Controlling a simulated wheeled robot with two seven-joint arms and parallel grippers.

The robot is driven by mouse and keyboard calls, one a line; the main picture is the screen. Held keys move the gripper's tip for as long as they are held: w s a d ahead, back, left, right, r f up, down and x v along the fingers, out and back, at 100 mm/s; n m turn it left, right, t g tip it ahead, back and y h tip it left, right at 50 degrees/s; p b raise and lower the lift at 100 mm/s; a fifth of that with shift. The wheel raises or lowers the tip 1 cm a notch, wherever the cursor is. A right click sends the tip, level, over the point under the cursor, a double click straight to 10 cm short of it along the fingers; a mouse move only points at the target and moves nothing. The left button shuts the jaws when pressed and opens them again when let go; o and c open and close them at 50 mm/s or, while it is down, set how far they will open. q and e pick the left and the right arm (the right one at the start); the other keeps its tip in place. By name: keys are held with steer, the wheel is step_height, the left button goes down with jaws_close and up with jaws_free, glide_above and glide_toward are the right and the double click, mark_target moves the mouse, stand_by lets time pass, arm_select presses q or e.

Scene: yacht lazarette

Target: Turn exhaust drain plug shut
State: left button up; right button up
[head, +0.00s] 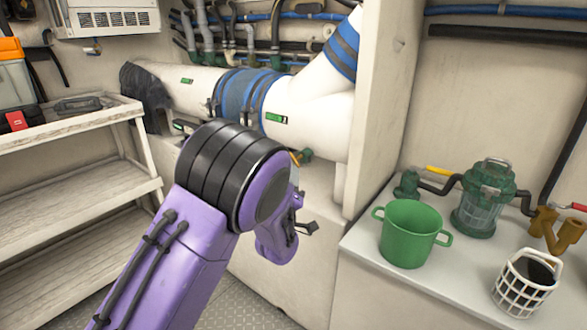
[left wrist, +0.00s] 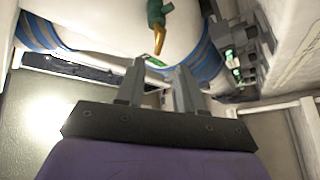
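A green fitting (head: 305,155) with a small brass-coloured lever (head: 295,158) sits on the underside of the thick white exhaust pipe (head: 180,85); it looks like the drain plug. My purple arm partly covers that area in the head view. In the left wrist view the green fitting (left wrist: 156,12) and its brass tip (left wrist: 160,40) show beyond the fingers, at the top centre. My left gripper (left wrist: 161,66) has its two grey fingers apart with nothing between them, short of the brass tip. In the head view the left gripper (head: 306,229) is below the fitting. My right gripper is not in view.
A white shelf unit (head: 75,203) stands left. A pale upright panel (head: 385,90) stands right of the pipe. On the right counter (head: 365,245) are a green pot (head: 408,235), a green strainer (head: 485,200) and a white basket (head: 525,285). Hoses run along the wall.

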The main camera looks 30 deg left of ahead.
arm_select(q)
steer(key=x, duration=1)
steer(key=shift+w+a+r+p, duration=0.2)
steer(key=shift+w+r+p, duration=0.1)
steer(key=shift+p, duration=0.1)
steer(key=shift+s, duration=0.1)
jaws_close()
